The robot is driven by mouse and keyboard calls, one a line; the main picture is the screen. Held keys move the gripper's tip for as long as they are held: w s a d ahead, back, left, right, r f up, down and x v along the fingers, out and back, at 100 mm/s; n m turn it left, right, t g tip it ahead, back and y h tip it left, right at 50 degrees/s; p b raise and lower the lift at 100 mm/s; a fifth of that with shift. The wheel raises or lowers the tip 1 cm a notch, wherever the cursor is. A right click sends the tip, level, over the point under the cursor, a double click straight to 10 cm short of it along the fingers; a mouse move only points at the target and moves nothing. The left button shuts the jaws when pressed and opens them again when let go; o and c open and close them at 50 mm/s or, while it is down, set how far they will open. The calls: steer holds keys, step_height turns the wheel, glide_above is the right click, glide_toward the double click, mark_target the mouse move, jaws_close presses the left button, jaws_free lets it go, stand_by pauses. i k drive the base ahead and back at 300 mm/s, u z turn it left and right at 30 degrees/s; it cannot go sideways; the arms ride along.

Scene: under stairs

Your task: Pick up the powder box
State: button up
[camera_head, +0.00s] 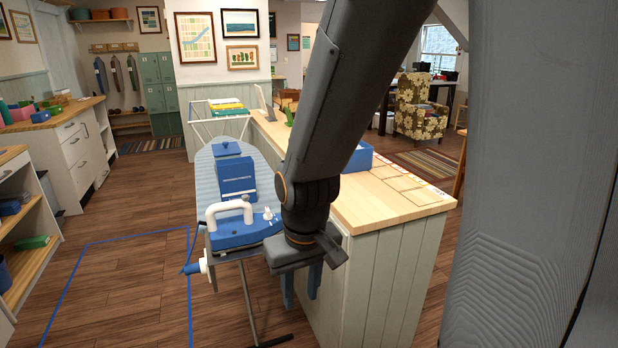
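The likely powder box (237,176) is an upright blue box with small white lettering that I cannot read surely. It stands on the ironing board (204,178), behind a blue steam iron station (232,232) with a white handle. My gripper (301,291) hangs in front of the counter's end, to the right of and nearer than the iron. Its two blue fingers point down with a gap between them, and nothing shows in it. The gripper is apart from the box. My arm hides part of the board and counter.
A wood-topped counter (395,204) stands right of the board, with another blue box (358,158) on it. Folded cloths (226,108) lie at the back. Left are white cabinets (80,155) and an open shelf (38,272). Blue tape (120,238) marks clear floor.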

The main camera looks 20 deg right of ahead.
mark_target(236, 176)
steer(key=z, duration=0.6)
steer(key=i, duration=1)
steer(key=z, duration=0.1)
